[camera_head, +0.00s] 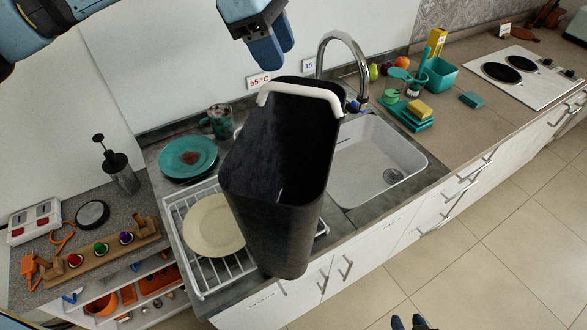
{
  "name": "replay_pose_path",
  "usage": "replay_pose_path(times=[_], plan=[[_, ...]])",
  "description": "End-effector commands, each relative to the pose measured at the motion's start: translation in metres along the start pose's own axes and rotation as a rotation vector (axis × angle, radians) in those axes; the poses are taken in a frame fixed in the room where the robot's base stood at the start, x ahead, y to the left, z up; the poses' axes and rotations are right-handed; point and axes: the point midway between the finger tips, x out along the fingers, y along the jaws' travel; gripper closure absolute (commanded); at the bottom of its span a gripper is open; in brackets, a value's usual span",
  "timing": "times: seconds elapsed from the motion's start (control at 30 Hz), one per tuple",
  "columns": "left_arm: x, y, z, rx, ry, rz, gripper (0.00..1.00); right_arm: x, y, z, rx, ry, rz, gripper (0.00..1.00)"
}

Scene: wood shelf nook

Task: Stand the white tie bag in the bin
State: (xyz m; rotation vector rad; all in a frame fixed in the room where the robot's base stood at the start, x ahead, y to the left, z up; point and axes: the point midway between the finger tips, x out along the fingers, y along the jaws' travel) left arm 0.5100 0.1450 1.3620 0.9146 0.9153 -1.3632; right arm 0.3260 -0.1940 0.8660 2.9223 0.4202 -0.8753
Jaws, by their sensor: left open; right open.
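A tall black bin (270,225) stands in the middle of the head view, in front of the drying rack and sink, its mouth facing up and towards me. I cannot tell what its base rests on. A white U-shaped bar (300,88) runs along its far rim; I cannot tell whether it is part of the bin. I make out no white tie bag, and the bin's lower inside is dark. My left gripper (270,52) is open, above the bin's far rim and apart from it. My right gripper (409,322) shows only two spread fingertips at the bottom edge, open.
A white dish rack (190,245) with a cream plate (213,224) is left of the bin. A sink (375,165) with a tall tap (345,42) lies behind and right. Teal containers (440,75) and a hob (515,72) are farther right. The tiled floor (480,250) is clear.

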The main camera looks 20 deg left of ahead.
Motion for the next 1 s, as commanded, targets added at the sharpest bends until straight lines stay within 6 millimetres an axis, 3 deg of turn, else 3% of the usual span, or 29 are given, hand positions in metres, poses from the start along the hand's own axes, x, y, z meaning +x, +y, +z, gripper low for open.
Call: replay_pose_path(times=[0.1,0.37,0.6,0.93,1.0], plan=[[0.018,0.0,0.001,0.0,0.001,-0.002,0.54,-0.003,0.001,-0.004,0.0,0.001,0.002,0.58],[0.037,0.001,0.002,0.001,0.0,-0.002,0.54,-0.007,0.001,-0.01,0.0,0.001,0.005,0.58],[0.073,0.004,0.004,-0.001,0.001,-0.002,0.54,-0.016,0.004,-0.022,0.0,0.005,0.013,0.58],[0.083,0.004,0.003,-0.001,-0.001,0.001,0.54,-0.016,0.005,-0.02,0.0,0.001,0.015,0.58],[0.083,0.004,0.003,-0.001,-0.001,0.001,0.68,-0.016,0.005,-0.02,0.0,0.001,0.015,0.58]])
